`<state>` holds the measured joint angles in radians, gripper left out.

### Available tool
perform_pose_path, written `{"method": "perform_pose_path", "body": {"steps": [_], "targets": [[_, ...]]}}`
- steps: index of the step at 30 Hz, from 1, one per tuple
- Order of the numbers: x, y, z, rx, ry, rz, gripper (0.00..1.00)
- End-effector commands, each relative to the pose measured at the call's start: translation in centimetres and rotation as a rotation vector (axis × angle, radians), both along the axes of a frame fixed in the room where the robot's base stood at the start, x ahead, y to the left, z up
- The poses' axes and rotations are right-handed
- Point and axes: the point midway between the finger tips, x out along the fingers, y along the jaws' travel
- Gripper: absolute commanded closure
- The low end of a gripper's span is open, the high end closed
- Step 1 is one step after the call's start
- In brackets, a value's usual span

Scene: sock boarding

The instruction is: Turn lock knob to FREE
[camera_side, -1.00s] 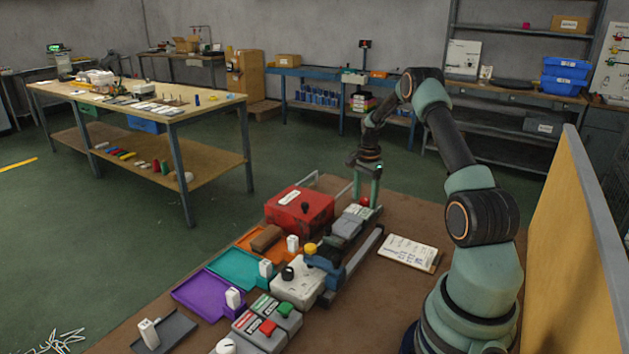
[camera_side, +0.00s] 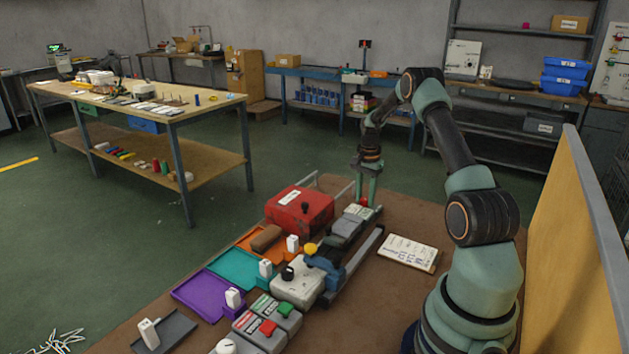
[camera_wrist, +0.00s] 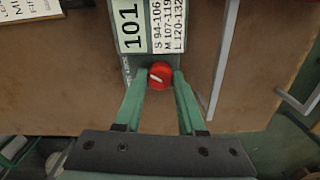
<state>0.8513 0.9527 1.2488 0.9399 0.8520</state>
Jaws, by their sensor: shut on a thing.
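The red lock knob (camera_wrist: 160,76) sits at the end of a grey-green block with printed labels, with a pale pointer line on its top. In the wrist view the line lies slanted, closer to sideways than lengthwise. My gripper (camera_wrist: 160,84) is over the knob, one green finger on each side, closed on it. In the side view my gripper (camera_side: 365,199) points down at the far end of the labelled unit (camera_side: 348,226), and the red knob shows small between the fingers. The wording around the knob is too small to read.
Coloured trays (camera_side: 209,291) with white tags and a green and a red button stand nearer. A tan panel (camera_side: 575,230) stands at the right.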

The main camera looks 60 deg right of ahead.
Motion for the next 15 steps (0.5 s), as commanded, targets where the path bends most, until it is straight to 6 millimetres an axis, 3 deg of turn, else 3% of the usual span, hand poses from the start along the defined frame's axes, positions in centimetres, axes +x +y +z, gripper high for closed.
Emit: {"method": "perform_pose_path", "body": {"steps": [15], "targets": [[-0.03, 0.00, 0.09, 0.001, 0.001, 0.483, 1.00]]}}
